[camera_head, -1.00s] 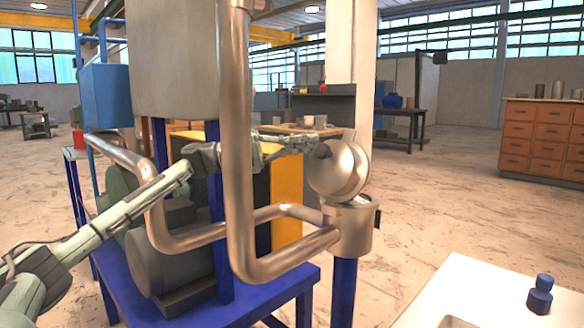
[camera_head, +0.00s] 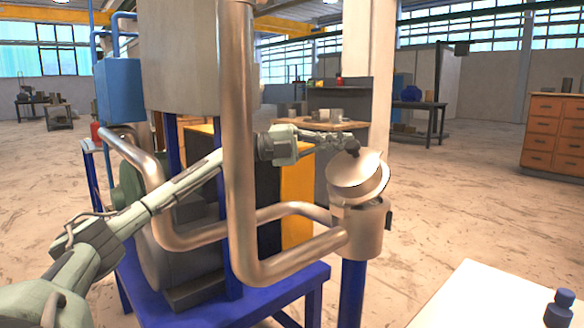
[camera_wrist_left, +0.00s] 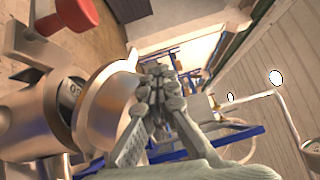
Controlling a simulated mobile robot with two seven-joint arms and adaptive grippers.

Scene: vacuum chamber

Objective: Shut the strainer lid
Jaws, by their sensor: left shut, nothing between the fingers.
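The strainer lid (camera_head: 357,178) is a round metal cap, tilted partly open above the strainer body (camera_head: 366,231). The body is a metal cylinder on a blue post. In the left wrist view the lid (camera_wrist_left: 108,105) is next to the closed fingers (camera_wrist_left: 155,84), and a gap shows between lid and body. Whether the fingertips touch the lid I cannot tell. My right gripper is not in view.
A thick vertical metal pipe (camera_head: 240,140) stands in front of my left arm and bends to the strainer. A blue frame (camera_head: 300,285) carries the machinery. A white tabletop (camera_head: 470,300) with a dark blue object (camera_head: 560,308) is at the lower right.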

